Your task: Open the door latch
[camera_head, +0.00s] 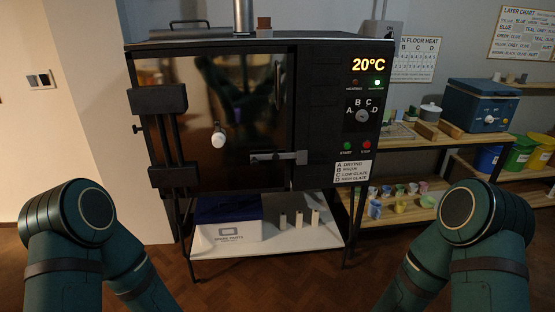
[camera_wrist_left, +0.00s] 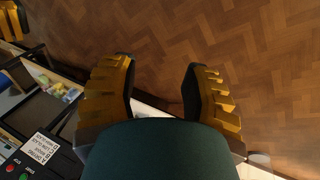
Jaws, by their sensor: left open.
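The kiln door (camera_head: 190,110) has a dark glossy face and looks closed, with hinges at its left. The door latch (camera_head: 290,157) is a grey bar at the door's right edge, lying across to the frame. A pale knob (camera_head: 218,137) sticks out of the door's middle. My left gripper (camera_wrist_left: 158,88) has yellow ridged fingers, spread apart with nothing between them, above the wooden floor. A yellow part, apparently my right gripper (camera_wrist_left: 12,20), shows cut off in the left wrist view's top-left corner. Neither gripper shows in the head view, and none is seen touching the latch.
The control panel (camera_head: 362,115) right of the door reads 20°C, with a dial and start and stop buttons. A shelf under the kiln holds a box (camera_head: 228,225) and pale posts. A bench (camera_head: 455,150) stands at the right. The floor before the kiln is clear.

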